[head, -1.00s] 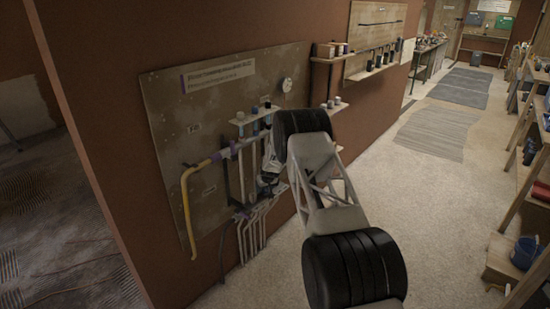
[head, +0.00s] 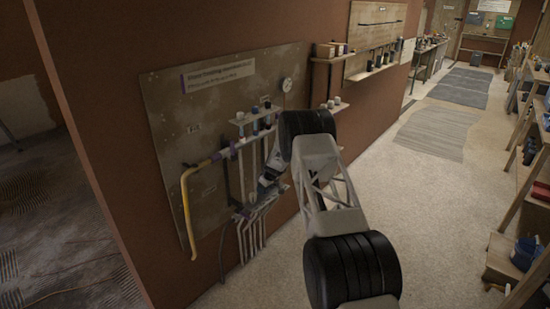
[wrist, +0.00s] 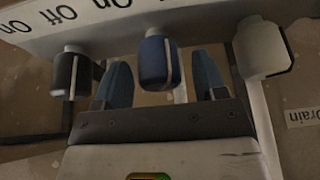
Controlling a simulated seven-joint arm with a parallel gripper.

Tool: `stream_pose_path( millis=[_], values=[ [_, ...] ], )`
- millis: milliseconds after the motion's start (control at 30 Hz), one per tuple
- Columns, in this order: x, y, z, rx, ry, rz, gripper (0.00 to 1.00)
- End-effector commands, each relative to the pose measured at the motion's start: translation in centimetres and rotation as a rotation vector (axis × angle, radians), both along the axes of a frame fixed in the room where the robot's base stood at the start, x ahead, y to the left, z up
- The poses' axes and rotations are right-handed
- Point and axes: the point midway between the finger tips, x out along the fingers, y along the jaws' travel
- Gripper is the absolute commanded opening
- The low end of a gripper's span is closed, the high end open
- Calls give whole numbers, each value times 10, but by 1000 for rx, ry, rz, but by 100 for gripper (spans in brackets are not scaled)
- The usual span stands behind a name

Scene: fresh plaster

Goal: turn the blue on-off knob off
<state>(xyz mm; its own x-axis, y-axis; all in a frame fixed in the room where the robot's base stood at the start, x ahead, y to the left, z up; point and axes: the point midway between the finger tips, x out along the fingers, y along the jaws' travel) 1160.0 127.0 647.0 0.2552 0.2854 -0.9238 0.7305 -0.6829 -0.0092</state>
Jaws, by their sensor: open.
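The blue knob (wrist: 155,61) hangs below a white strip (wrist: 205,18) in the wrist view, between a dark knob (wrist: 70,72) on the left and a pale knob (wrist: 262,48) on the right. The strip carries upside-down "On" and "Off" lettering. My gripper (wrist: 162,66) is open, one blue finger on each side of the blue knob, with visible gaps; contact is not seen. The knob's on-off setting cannot be told. In the head view my gripper (head: 269,179) is low at the wall board, partly hidden by my arm.
The board (head: 165,120) carries a gauge (head: 287,85), a yellow pipe (head: 187,205) and several pale pipes near my gripper. Small shelves (head: 335,107) stick out to the right. The floor (head: 430,190) on the right is clear.

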Motion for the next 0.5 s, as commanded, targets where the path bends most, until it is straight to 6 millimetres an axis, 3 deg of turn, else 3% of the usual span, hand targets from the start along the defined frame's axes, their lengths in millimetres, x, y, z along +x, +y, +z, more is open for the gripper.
stream_pose_path(
  millis=[400, 500],
  values=[
    [0, -1, -1, -1, 1, 178, 65],
    [-2, -3, 8, -1, 0, 176, 65]
  ],
)
